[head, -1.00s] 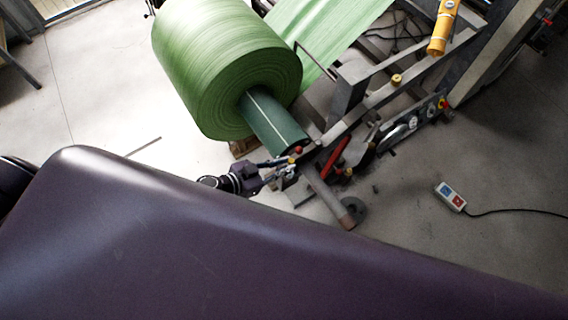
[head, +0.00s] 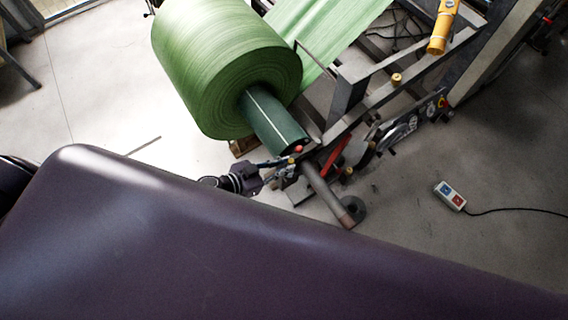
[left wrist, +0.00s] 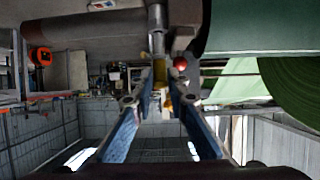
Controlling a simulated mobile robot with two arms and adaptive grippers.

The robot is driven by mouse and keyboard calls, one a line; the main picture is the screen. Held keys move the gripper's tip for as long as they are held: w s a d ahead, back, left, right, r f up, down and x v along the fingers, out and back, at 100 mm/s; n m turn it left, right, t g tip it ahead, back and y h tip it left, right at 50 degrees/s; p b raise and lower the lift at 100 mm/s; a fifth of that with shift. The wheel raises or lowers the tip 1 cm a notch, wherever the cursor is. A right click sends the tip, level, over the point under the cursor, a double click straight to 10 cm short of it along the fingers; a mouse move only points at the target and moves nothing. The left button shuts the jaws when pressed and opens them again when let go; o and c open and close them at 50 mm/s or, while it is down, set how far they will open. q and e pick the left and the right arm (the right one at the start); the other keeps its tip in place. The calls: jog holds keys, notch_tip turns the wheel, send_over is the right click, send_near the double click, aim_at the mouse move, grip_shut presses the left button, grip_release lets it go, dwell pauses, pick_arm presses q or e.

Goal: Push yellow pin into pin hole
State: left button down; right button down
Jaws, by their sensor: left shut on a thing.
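My left gripper (head: 290,162) is at the end of the green roll's shaft, beside the machine frame. In the left wrist view my left gripper (left wrist: 160,85) has its fingertips closed around a yellow piece (left wrist: 159,70), which I take to be the yellow pin. A grey metal cylinder stands right above it, and I cannot tell how deep the pin sits. The pin hole is hidden from both views. A red knob (left wrist: 180,63) is just right of the fingertips; it also shows in the head view (head: 298,149). My right gripper is not in view.
The large green roll (head: 215,75) sits on its dark green core (head: 273,123). A grey bar (head: 328,193) juts out near the gripper. A pendant control (head: 450,195) with a cable lies on the open floor at right.

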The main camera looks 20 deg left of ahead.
pick_arm(q)
jog(key=shift+f+b, duration=0.55)
jog(key=shift+f, duration=0.25)
jog(key=c, duration=2.2)
grip_release()
jog(key=shift+o, duration=0.4)
jog(key=o, duration=0.5)
jog(key=shift+r, duration=0.1)
notch_tip(320, 180, up, 8)
jog(key=s+a+p, duration=0.1)
jog(key=s+p, duration=0.1)
jog(key=p, duration=0.7)
jog(key=shift+a, duration=0.25)
